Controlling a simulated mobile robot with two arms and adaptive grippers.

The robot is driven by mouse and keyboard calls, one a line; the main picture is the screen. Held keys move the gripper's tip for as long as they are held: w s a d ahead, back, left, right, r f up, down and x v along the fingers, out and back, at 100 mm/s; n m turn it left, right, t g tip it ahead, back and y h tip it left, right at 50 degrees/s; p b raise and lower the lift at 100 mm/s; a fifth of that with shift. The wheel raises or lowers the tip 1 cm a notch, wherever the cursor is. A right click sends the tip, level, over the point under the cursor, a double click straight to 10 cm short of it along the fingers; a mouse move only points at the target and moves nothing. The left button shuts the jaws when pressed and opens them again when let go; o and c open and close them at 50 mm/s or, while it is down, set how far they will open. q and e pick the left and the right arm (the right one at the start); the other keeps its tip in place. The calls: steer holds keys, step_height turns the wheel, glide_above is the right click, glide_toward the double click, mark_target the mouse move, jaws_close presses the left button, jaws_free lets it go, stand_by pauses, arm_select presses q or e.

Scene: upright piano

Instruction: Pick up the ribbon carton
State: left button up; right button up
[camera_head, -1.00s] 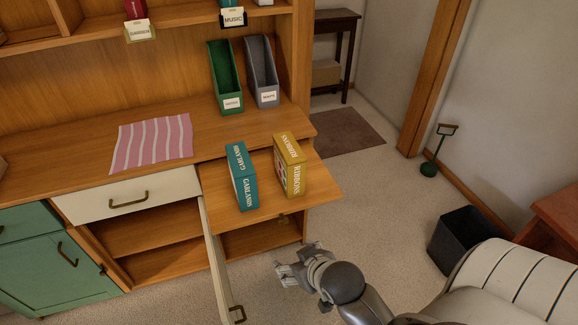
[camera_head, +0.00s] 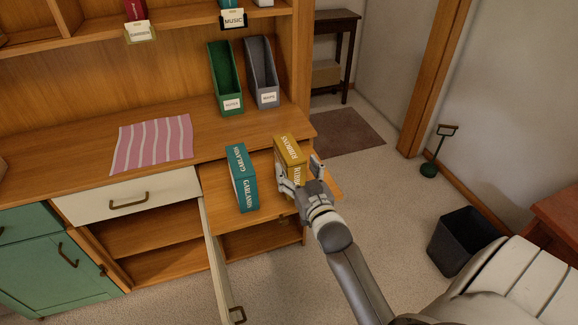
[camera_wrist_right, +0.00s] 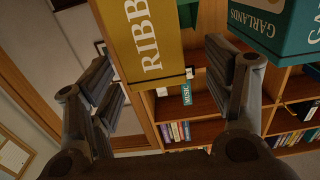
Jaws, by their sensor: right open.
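The yellow ribbon carton (camera_head: 287,153), lettered RIBBONS, stands upright on the pull-out shelf of the desk. My right gripper (camera_head: 299,178) is open at the carton's near side and hides its lower part in the head view. In the right wrist view the carton (camera_wrist_right: 150,40) shows between the two open fingers, toward the top of the picture; I cannot tell whether they touch it. The teal garlands carton (camera_head: 243,178) stands just left of it, and in the wrist view it (camera_wrist_right: 275,25) is close beyond the right-hand finger. My left gripper is not in view.
A green file holder (camera_head: 225,80) and a grey one (camera_head: 262,75) stand on the desk behind. A pink striped cloth (camera_head: 152,142) lies to the left. A cabinet door (camera_head: 219,265) hangs open below the shelf. A dark bin (camera_head: 465,240) stands at right.

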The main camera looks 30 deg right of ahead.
mark_target(291, 154)
steer(key=x, duration=0.6)
steer(key=shift+w+d+f+p, duration=0.15)
steer(key=shift+w+d+p, duration=0.15)
steer(key=shift+p, duration=0.1)
steer(key=c, duration=1.5)
jaws_close()
steer(key=shift+r, duration=0.2)
